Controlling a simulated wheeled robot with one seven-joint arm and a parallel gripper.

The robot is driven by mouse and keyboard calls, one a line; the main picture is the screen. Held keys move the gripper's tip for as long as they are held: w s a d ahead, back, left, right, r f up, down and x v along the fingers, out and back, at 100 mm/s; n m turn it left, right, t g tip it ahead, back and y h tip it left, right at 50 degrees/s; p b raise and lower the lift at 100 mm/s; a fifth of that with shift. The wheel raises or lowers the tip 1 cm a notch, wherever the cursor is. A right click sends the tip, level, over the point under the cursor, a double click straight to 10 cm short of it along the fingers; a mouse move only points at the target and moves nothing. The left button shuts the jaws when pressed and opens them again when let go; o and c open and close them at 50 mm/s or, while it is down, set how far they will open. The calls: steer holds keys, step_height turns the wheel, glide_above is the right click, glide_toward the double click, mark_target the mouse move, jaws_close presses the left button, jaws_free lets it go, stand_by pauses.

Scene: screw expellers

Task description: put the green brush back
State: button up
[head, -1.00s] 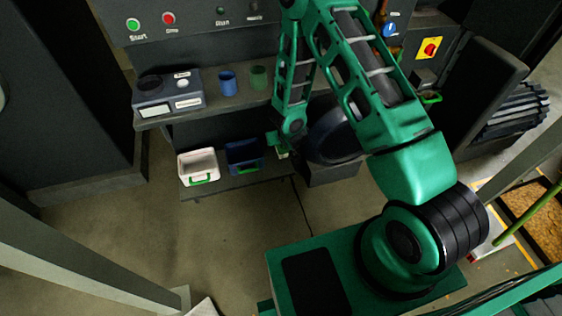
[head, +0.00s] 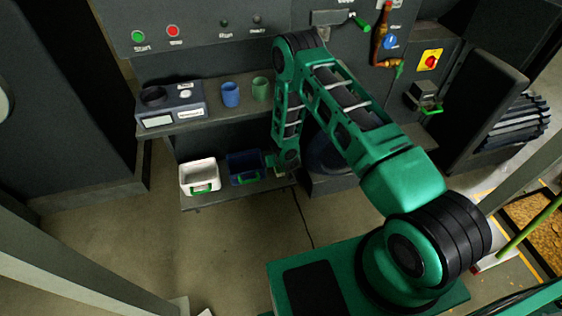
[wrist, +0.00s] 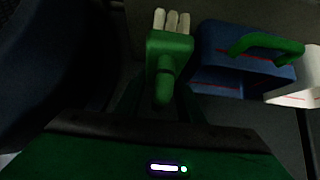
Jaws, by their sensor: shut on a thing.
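The green brush (wrist: 170,48) shows in the wrist view, with a green block head, pale bristles pointing away from me and a rounded handle towards me. My gripper (wrist: 163,92) is shut on its handle; the fingers are dark and hard to make out. In the head view my gripper (head: 271,159) is low by the bottom shelf, just right of the blue bin (head: 245,170). The brush cannot be made out there. In the wrist view the blue bin (wrist: 225,70), with a green handle, is right of the brush, apart from it.
A white bin (head: 200,172) stands left of the blue bin on the low shelf (head: 225,197). The shelf above holds a blue cup (head: 231,95), a green cup (head: 261,89) and a grey box (head: 170,105). Floor in front is clear.

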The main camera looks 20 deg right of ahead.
steer(key=w+d+f, duration=0.2)
steer(key=w+d, duration=0.1)
steer(key=shift+f, duration=2.3)
steer(key=shift+f, duration=0.1)
steer(key=o, duration=0.9)
steer(key=v, duration=1.2)
steer(key=shift+s, duration=0.1)
